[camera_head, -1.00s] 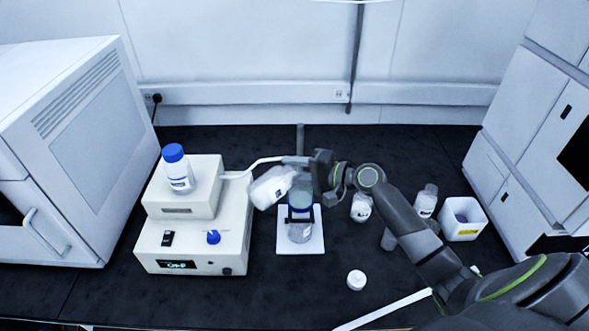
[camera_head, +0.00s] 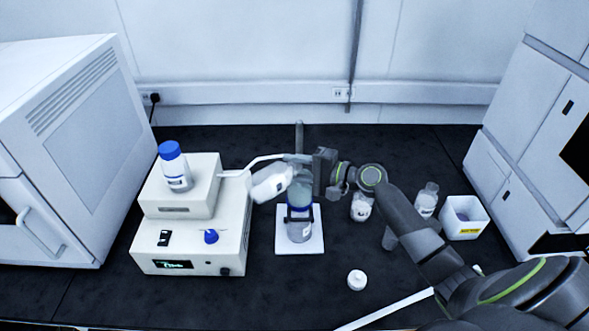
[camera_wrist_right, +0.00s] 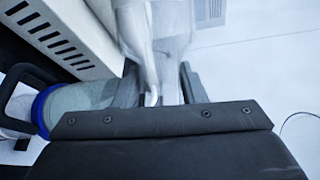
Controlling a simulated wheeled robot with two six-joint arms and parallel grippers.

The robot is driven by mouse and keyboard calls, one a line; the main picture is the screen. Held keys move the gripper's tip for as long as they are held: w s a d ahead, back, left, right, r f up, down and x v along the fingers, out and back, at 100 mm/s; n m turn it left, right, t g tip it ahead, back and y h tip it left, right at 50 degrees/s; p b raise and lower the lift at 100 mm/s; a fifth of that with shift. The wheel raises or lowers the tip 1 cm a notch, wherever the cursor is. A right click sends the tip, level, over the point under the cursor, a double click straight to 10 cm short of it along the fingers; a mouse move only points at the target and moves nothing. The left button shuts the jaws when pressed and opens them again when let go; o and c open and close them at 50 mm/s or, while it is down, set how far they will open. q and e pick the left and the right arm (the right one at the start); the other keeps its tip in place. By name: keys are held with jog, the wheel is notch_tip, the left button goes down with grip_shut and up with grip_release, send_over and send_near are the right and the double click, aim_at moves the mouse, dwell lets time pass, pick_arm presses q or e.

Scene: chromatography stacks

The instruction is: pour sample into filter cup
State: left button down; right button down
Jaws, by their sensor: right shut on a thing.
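My right gripper (camera_head: 303,172) is shut on a whitish translucent bottle (camera_head: 270,184) with a white label. The bottle is tilted, lying nearly sideways, just left of and above the filter cup. The filter cup (camera_head: 300,193) is clear with a blue ring and sits on a glass flask on a white square plate (camera_head: 314,242). In the right wrist view the bottle (camera_wrist_right: 150,45) is between the fingers, and the cup (camera_wrist_right: 78,99) with its blue rim is at the left. Whether liquid is flowing cannot be made out. My left gripper is not in view.
A white pump unit (camera_head: 192,240) carries a blue-capped bottle (camera_head: 176,170) at left. Right of the plate are a small bottle (camera_head: 361,206), another bottle (camera_head: 427,198) and a white bin (camera_head: 463,219). A white cap (camera_head: 357,280) lies in front. Large instruments stand at both sides.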

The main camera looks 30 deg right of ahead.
dwell(0.3)
jog(key=shift+d+f+m+b, duration=0.1)
jog(key=shift+m+b, duration=0.2)
jog(key=shift+m, duration=0.1)
jog(key=shift+w, duration=0.1)
jog(key=shift+y, duration=0.3)
jog(key=shift+d+m+b, duration=0.15)
jog(key=shift+m+b, duration=0.25)
jog(key=shift+m, duration=0.2)
